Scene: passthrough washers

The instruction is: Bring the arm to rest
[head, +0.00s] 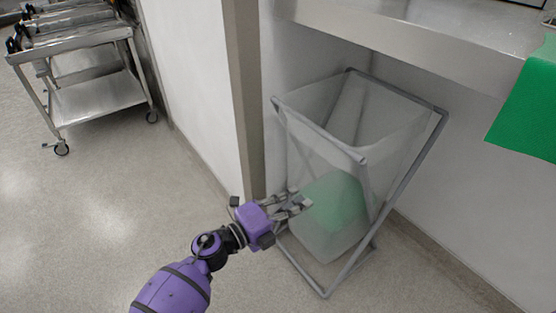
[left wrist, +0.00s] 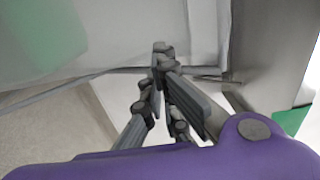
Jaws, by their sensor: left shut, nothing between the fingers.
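My left arm (head: 172,291) is purple and reaches in from the lower left of the head view. Its gripper (head: 300,204) is in front of the lower left side of a translucent hamper bag on a grey folding frame. In the left wrist view the fingers (left wrist: 160,50) come together at the tips with nothing between them. I cannot tell whether the fingertips touch the bag. My right gripper is not in view.
The hamper (head: 300,156) holds something green (head: 337,205). A steel counter (head: 400,38) with a green cloth (head: 528,108) over its edge is above right. A steel cart (head: 98,98) stands at the upper left. The floor (head: 95,215) at left is clear.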

